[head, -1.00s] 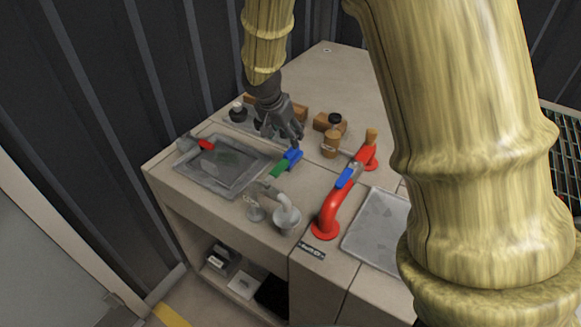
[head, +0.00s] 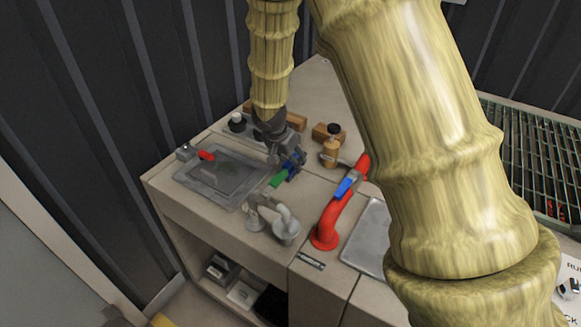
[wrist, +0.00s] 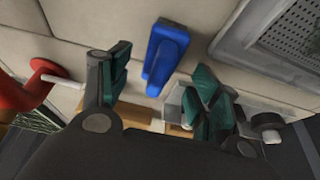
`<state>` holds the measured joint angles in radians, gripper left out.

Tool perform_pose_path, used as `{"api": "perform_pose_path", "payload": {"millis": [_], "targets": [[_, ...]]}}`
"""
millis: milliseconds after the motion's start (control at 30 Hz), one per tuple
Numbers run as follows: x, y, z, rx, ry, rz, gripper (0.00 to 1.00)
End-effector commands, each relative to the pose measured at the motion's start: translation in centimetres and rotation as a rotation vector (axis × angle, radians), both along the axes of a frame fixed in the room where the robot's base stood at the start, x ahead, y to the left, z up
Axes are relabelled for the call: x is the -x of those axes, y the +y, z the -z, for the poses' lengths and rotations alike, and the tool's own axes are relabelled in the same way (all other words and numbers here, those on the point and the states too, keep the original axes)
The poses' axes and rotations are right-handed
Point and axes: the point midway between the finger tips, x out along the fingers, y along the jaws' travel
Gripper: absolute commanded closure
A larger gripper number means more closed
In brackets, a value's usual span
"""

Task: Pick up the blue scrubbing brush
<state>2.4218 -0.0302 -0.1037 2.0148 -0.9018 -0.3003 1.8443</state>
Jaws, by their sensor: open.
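The blue scrubbing brush (wrist: 166,50) lies on the pale counter. In the wrist view it is between and just beyond the two fingers of my gripper (wrist: 162,68), with a gap on each side. The fingers have dark teal pads and stand apart with nothing between their pads. In the head view my gripper (head: 283,158) is low over the counter at the brush (head: 292,164) and partly covers it.
A grey sink basin (head: 226,178) with a red-handled fitting (head: 206,155) is left of the brush. A grey tap (head: 284,222) is in front. Wooden blocks (head: 296,121) are behind.

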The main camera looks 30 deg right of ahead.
Motion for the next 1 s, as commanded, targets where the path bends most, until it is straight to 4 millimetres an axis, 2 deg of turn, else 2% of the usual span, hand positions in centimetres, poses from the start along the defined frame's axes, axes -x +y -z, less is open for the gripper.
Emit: {"api": "perform_pose_path", "payload": {"millis": [300, 633, 667, 933, 1000], "targets": [[-0.5, -0.9, 3.0, 0.001, 0.001, -0.001, 0.38], [-0.6, -1.0, 3.4, 0.001, 0.001, -0.001, 0.38], [-0.6, -1.0, 3.4, 0.001, 0.001, -0.001, 0.39], [-0.6, -1.0, 3.4, 0.001, 0.001, -0.001, 0.88], [-0.6, -1.0, 3.4, 0.001, 0.001, -0.001, 0.88]]}}
